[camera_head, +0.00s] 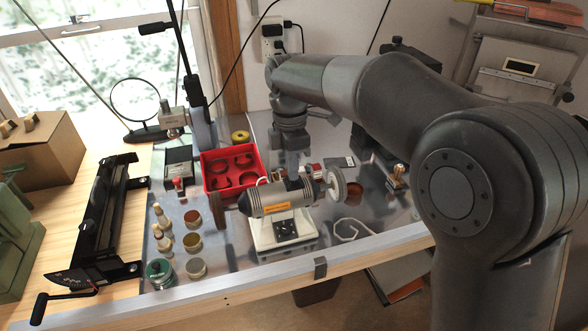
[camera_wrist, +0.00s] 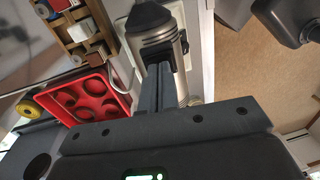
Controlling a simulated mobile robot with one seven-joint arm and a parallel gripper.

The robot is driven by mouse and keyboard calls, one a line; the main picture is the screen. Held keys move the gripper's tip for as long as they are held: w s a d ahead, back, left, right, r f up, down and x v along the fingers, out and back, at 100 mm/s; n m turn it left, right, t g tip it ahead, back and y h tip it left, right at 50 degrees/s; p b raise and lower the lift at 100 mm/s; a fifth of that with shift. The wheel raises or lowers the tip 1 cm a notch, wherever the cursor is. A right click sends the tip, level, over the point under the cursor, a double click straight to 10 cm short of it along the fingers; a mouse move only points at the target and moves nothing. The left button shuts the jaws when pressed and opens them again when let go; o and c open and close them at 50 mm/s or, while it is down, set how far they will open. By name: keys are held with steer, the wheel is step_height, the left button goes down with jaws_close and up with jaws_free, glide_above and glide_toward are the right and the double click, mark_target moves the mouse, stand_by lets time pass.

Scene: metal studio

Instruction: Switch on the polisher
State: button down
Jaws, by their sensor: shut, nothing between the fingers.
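The polisher (camera_head: 268,198) is a grey motor with an orange label, a dark wheel at its left end and a pale wheel (camera_head: 337,186) at its right. It stands on a white base with a black switch panel (camera_head: 286,230) on the front. My gripper (camera_head: 294,184) is above and just behind the motor, its fingertips partly hidden there. In the wrist view my gripper (camera_wrist: 157,70) shows two dark fingers pressed together and empty, overlapping the silver polisher body (camera_wrist: 155,38). I cannot tell whether they touch it. The switch's position is too small to tell.
A red tray (camera_head: 206,158) stands behind the polisher; it also shows in the wrist view (camera_wrist: 112,112). Several small jars and a green-lidded jar (camera_head: 159,273) are at left. A white coiled strip (camera_head: 346,229) lies to the right. A raised metal edge (camera_head: 320,267) borders the bench front.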

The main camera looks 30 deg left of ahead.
steer(key=shift+w, duration=0.1)
step_height(320, 180, up, 14)
steer(key=w+a, duration=0.1)
steer(key=shift+a, duration=0.15)
stand_by(0.5)
steer(key=shift+s+d+r, duration=0.1)
steer(key=shift+s+d, duration=0.25)
steer(key=shift+d, duration=0.2)
steer(key=f, duration=0.9)
steer(key=s+d+f, duration=0.1)
steer(key=f, duration=0.3)
steer(key=shift+s+f, duration=0.1)
steer(key=shift+f, duration=0.15)
steer(key=shift+d+f, duration=0.1)
steer(key=shift+f, duration=0.1)
